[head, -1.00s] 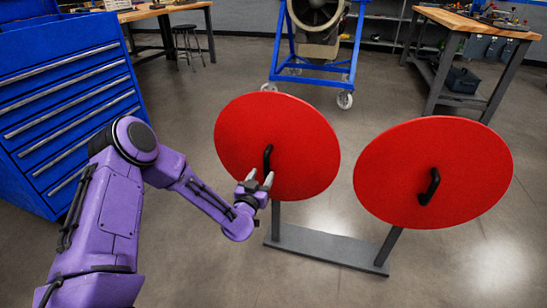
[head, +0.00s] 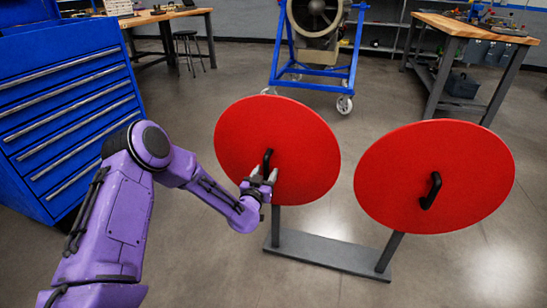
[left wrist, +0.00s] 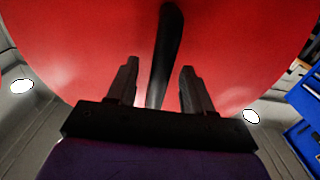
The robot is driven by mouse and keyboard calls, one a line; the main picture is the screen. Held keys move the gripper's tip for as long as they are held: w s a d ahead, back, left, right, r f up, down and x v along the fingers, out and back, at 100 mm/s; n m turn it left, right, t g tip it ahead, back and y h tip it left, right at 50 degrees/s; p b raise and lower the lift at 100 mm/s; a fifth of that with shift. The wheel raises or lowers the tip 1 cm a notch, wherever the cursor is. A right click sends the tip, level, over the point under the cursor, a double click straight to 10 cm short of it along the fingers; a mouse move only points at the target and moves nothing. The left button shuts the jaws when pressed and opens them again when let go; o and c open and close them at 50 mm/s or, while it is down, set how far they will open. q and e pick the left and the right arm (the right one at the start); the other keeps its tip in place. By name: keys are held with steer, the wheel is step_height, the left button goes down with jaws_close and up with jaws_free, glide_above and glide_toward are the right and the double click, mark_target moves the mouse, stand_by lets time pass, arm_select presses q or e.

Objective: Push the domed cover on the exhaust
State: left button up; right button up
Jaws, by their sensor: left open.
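Two red round covers stand side by side on a grey stand (head: 330,252). Each has a black handle in its middle. My left gripper (head: 263,174) is open in front of the left cover (head: 308,150), just below its handle (head: 267,160). In the left wrist view the two fingers (left wrist: 157,85) are apart, with the black handle (left wrist: 168,45) running between them against the red cover (left wrist: 80,50). I cannot tell whether the fingers touch it. The right cover (head: 440,150) has nothing at its handle (head: 432,190). My right gripper is not in view.
A blue frame with a turbine engine (head: 315,20) stands behind the covers. A blue drawer cabinet (head: 70,110) is at the left. A wooden-topped workbench (head: 470,28) is at the back right. The floor around the stand is clear.

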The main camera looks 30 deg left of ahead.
arm_select(q)
steer(key=shift+r, duration=0.1)
jaws_close()
steer(key=shift+s+d+p, duration=0.15)
steer(key=shift+s+p, duration=0.15)
steer(key=shift+s, duration=0.35)
steer(key=shift+v, duration=0.8)
